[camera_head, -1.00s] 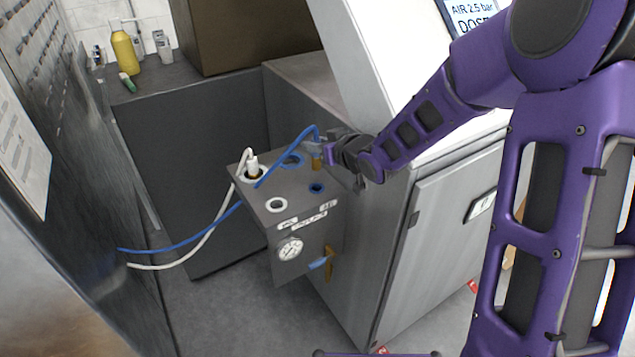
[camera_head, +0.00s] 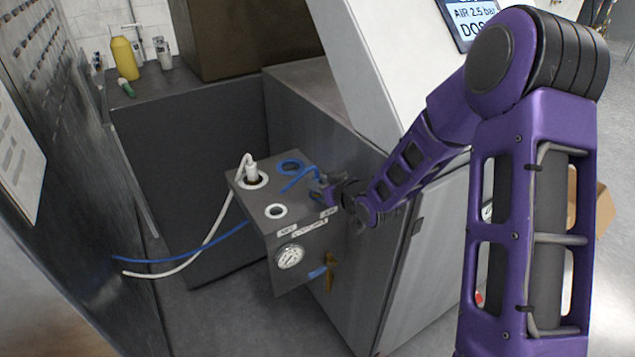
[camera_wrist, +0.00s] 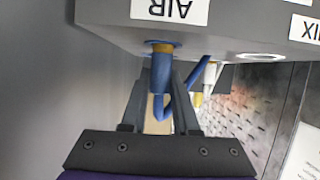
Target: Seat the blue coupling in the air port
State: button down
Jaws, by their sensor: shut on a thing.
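My gripper (camera_wrist: 163,70) is shut on the blue coupling (camera_wrist: 160,80), whose brass tip points at the panel. In the wrist view, which shows the panel upside down, the tip meets the blue-ringed air port (camera_wrist: 152,43) by the AIR label (camera_wrist: 170,9). A band of brass still shows between the blue body and the panel; how deep the tip sits cannot be told. The coupling looks roughly square to the panel. In the head view, my gripper (camera_head: 322,187) is low at the panel box's (camera_head: 262,225) right edge and hides the air port.
A white hose plug (camera_head: 252,176) stands in a back port. A large blue ring (camera_head: 291,166) and an open white-ringed port (camera_head: 276,211) are nearby. The blue hose (camera_head: 200,243) trails left. A gauge (camera_head: 290,256) and blue-handled valve (camera_head: 317,272) are on the front.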

jog(key=shift+r, duration=0.1)
jog(key=c, duration=1.1)
grip_release()
jog(key=shift+f, duration=0.25)
jog(key=o, duration=0.4)
jog(key=shift+o, duration=0.2)
jog(key=shift+s+d+r, duration=0.15)
jog(key=shift+r, duration=0.2)
jog(key=p+v, duration=0.1)
jog(key=v, duration=1)
jog(key=shift+s+d, duration=0.15)
jog(key=shift+s, duration=0.1)
